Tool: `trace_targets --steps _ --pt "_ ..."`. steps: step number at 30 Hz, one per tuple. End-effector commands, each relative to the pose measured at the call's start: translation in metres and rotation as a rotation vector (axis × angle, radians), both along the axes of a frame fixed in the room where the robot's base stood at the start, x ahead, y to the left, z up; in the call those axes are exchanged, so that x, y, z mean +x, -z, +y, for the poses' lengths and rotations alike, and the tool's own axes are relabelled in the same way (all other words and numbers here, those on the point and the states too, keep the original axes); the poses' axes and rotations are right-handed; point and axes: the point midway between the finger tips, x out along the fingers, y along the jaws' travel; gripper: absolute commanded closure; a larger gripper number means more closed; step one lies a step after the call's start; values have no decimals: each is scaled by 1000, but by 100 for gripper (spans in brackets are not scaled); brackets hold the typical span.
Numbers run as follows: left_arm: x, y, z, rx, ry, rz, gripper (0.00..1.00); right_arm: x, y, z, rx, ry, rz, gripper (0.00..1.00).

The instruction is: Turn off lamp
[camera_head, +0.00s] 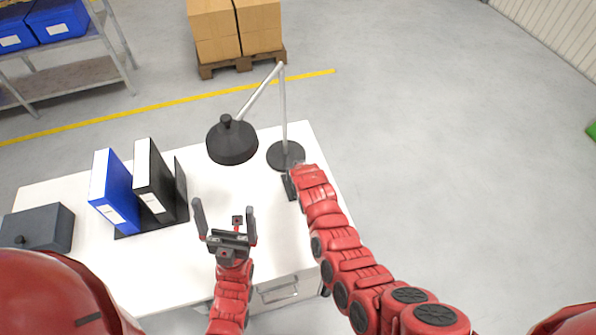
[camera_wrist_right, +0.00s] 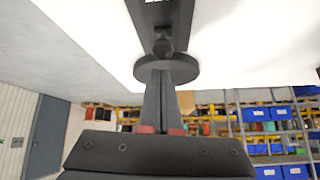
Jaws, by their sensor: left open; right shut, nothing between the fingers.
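The desk lamp has a black shade (camera_head: 232,145) hanging over the white desk, a thin grey jointed arm and a round dark base (camera_head: 286,156). The shade's underside is hidden, so I cannot tell if it is lit. My right gripper (camera_head: 291,187) is at the desk's right side, just in front of the lamp base. In the right wrist view its fingers (camera_wrist_right: 165,95) are shut and empty, their tips close to a dark round disc (camera_wrist_right: 168,70); contact is unclear. My left gripper (camera_head: 225,218) is open and empty above the desk's front.
Blue and black binders (camera_head: 115,190) stand on the left of the desk (camera_head: 262,215), beside a dark grey box (camera_head: 38,228). Boxes on a pallet (camera_head: 240,66) and a shelf (camera_head: 70,74) stand beyond.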

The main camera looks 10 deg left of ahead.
Motion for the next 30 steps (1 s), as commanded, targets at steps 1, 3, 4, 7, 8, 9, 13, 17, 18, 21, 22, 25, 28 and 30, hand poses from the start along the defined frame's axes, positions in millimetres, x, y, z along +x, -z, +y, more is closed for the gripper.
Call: trace_targets --steps 1,3,4,7,8,9,13,17,18,21,22,25,28,30 --pt "0 0 0 0 0 0 0 0 0 0 0 0 1 100" --pt "0 0 0 0 0 0 0 0 -1 0 0 0 1 100" --pt "0 -1 0 0 0 0 0 0 -2 0 0 0 0 100" --pt "0 -3 0 0 0 0 0 0 -6 0 0 0 0 100" --pt "0 -3 0 0 0 0 0 0 -7 0 0 0 0 100" --pt "0 -4 0 0 0 0 0 0 -9 0 0 0 0 100" --pt "0 -7 0 0 0 0 0 0 -15 0 0 1 1 100" --pt "0 -7 0 0 0 0 0 0 -17 0 0 0 2 100" --pt "0 -7 0 0 0 0 0 0 -16 0 0 0 2 100" --pt "0 -7 0 0 0 0 0 0 -16 0 0 0 2 100" --pt "0 -7 0 0 0 0 0 0 -16 0 0 0 2 100" --pt "0 -7 0 0 0 0 0 0 -17 0 0 0 2 100" --pt "0 -8 0 0 0 0 0 0 -19 0 0 0 1 100" --pt "0 -9 0 0 0 0 0 0 -23 0 1 -1 1 100"
